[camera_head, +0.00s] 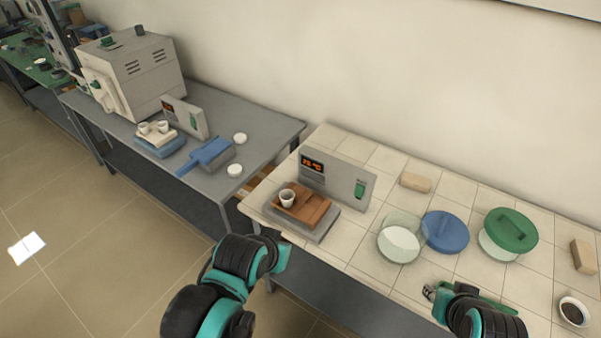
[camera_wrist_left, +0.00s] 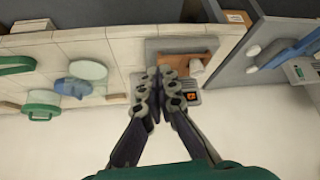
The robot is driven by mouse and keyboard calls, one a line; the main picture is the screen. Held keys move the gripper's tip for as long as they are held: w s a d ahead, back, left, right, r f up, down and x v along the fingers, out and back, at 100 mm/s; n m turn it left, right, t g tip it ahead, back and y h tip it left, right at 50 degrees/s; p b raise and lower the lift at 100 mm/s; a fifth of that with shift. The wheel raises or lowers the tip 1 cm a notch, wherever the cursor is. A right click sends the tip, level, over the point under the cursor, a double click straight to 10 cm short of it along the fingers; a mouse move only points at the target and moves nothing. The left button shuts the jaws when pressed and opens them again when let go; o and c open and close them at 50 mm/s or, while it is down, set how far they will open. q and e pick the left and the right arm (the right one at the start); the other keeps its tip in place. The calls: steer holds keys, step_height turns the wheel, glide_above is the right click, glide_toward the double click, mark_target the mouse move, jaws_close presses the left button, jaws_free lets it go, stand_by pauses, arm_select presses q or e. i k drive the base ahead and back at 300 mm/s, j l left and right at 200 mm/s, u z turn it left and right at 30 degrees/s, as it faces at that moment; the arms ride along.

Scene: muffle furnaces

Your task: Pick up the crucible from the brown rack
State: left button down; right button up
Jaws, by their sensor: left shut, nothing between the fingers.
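The crucible (camera_head: 287,197) is a small whitish cup standing on the left part of the brown rack (camera_head: 315,208), on a grey hot plate unit on the tiled bench. In the left wrist view the crucible (camera_wrist_left: 196,68) shows just right of my fingertips, with the brown rack (camera_wrist_left: 176,48) beyond them. My left gripper (camera_wrist_left: 160,72) is shut and empty, pointing toward the rack; no contact is clear. In the head view its arm is in front of the bench and the fingers are mostly hidden. My right gripper (camera_head: 430,292) is over the bench's front edge, too small to read.
A grey panel with a red display (camera_head: 335,180) rises behind the rack. Right of it stand a glass vessel (camera_head: 400,243), a blue lid (camera_head: 445,232) and a green-lidded vessel (camera_head: 510,235). The left table holds a furnace (camera_head: 130,75) and a pale rack with cups (camera_head: 155,138).

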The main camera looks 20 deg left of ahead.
mark_target(287, 197)
steer(key=i+j+z, duration=0.1)
steer(key=j, duration=0.4)
steer(key=i+j+z, duration=0.15)
steer(key=j, duration=0.35)
steer(key=i+j+z, duration=0.1)
steer(key=j, duration=0.4)
steer(key=i+j+z, duration=0.15)
steer(key=j, duration=0.35)
